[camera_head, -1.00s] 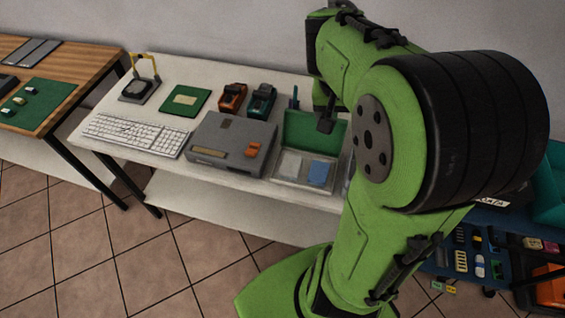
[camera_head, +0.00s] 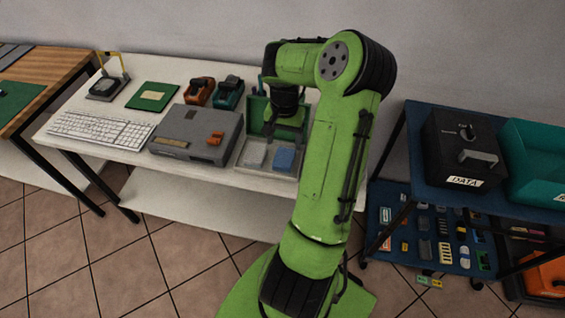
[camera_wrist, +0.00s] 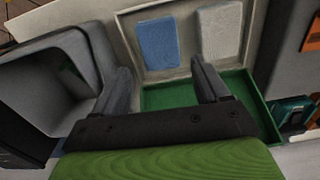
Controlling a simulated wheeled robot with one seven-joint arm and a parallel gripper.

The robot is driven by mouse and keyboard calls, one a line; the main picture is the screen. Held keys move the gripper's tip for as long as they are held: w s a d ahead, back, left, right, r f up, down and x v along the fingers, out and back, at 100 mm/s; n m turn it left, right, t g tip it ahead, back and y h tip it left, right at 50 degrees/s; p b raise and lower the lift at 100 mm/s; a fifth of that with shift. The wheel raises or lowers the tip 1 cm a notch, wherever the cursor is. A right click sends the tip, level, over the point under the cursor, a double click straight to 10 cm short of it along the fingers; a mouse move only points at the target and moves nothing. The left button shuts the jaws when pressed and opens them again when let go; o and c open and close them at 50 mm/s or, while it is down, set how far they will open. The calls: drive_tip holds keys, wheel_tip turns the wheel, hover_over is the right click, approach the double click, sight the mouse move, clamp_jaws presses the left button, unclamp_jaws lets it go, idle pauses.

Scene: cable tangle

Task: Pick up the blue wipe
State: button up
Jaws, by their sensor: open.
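The blue wipe (camera_head: 286,158) lies flat in the right half of a shallow pale case (camera_head: 240,164) on the white table. In the wrist view the blue wipe (camera_wrist: 157,44) lies ahead of the fingers, beside a pale grey-white wipe (camera_wrist: 219,32). The case's green lid (camera_head: 257,108) stands open at the back; its green inside (camera_wrist: 175,96) shows between the fingers in the wrist view. My gripper (camera_head: 284,136) is above the case, pointing down. In the wrist view my gripper (camera_wrist: 164,82) is open with nothing between its fingers, apart from the wipe.
A grey device box (camera_head: 198,134) stands left of the case, with a keyboard (camera_head: 102,129) further left. Two small tools, orange (camera_head: 199,91) and teal (camera_head: 230,92), stand behind it. A grey hollow container (camera_wrist: 45,85) is close to the left finger in the wrist view.

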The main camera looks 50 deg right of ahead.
sight(284, 157)
wheel_tip(284, 157, down, 7)
drive_tip(key=shift+f+b, duration=0.15)
drive_tip(key=shift+b, duration=0.8)
drive_tip(key=c, duration=0.8)
wheel_tip(284, 157, up, 10)
drive_tip(key=p, duration=0.3)
drive_tip(key=o, duration=0.4)
drive_tip(key=shift+c, duration=1.6)
